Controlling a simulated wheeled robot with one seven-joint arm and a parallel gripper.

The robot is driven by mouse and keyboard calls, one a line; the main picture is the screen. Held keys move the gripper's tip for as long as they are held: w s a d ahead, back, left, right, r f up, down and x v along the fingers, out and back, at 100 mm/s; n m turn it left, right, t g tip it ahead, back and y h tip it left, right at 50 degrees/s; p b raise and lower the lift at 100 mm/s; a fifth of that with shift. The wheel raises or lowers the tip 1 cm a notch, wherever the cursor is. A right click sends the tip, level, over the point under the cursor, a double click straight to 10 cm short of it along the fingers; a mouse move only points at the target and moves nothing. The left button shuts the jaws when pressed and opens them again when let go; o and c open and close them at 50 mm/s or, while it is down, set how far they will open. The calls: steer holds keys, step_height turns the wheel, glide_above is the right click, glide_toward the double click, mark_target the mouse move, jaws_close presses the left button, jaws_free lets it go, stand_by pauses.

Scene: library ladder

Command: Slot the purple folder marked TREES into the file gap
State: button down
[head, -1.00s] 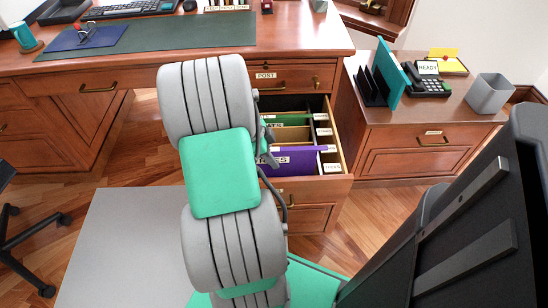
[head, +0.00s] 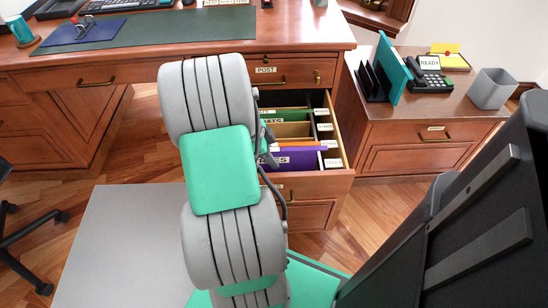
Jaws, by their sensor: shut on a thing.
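The purple folder (head: 300,161) is in the open desk drawer, upright near its front. Only its right part shows; the label on it ends in "ES", and the rest is hidden behind my arm. My gripper (head: 268,154) shows only as a sliver past my arm, at the left of the visible purple part. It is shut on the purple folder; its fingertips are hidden. An orange edge (head: 303,144) shows just behind the purple folder. The file gap cannot be made out, nor whether the folder is fully seated.
The drawer (head: 340,135) also holds a green folder (head: 290,114) and tan dividers, with white labels along its right side. A side cabinet (head: 425,138) to the right carries a black rack, a teal folder, a phone and a grey bin. The desk (head: 300,35) stands behind.

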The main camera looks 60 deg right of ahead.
steer(key=shift+f+b, duration=2.15)
steer(key=shift+f, duration=0.75)
steer(key=c, duration=1.3)
jaws_free()
steer(key=p+v, duration=0.2)
steer(key=v, duration=0.6)
steer(key=shift+p, duration=0.4)
steer(key=shift+r, duration=0.1)
